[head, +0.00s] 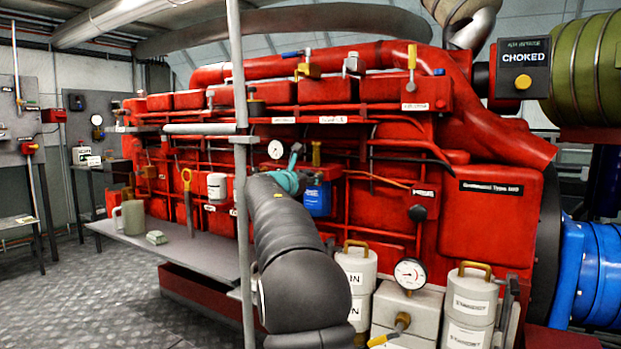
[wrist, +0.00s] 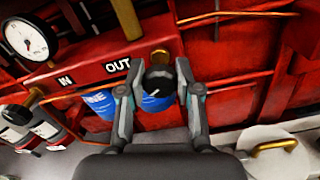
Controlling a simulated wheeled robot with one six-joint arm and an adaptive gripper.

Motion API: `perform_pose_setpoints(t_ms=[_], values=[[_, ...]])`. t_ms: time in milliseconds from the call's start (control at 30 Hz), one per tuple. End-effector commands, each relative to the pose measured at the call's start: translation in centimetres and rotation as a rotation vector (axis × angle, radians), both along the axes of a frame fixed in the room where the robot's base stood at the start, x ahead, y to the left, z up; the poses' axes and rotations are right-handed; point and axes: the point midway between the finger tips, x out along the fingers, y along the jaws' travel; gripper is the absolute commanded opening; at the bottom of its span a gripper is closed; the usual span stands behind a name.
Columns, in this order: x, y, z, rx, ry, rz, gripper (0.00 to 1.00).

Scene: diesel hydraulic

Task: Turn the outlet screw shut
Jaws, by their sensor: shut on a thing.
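The outlet screw, a dark round knob (wrist: 157,82) with a pale line on its face, is in the wrist view just below and right of the OUT label (wrist: 117,66). My gripper (wrist: 154,80) has one finger on each side of the knob and is shut on it. A blue canister (wrist: 158,102) hangs just behind and below the knob; the fingers cover part of it. In the head view my gripper (head: 293,165) is at the red engine beside the blue canister (head: 317,198). The knob is hidden there by my arm and gripper.
A red panel carries an IN label (wrist: 65,81) to the left, with a round gauge (wrist: 27,38) beyond it. A grey post (head: 240,170) stands close left of my arm. White canisters (head: 357,272) stand low on the right. A bench (head: 185,250) extends left.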

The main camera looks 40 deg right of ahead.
Motion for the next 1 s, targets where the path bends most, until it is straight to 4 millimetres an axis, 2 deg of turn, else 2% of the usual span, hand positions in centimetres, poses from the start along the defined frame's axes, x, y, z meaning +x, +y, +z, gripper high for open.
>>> perform_pose_setpoints(t_ms=[367,1000], values=[[-0.03,-0.02,-0.18,0.047,-0.116,0.001,0.00],[-0.18,-0.11,-0.46,0.269,-0.654,0.001,0.00]])
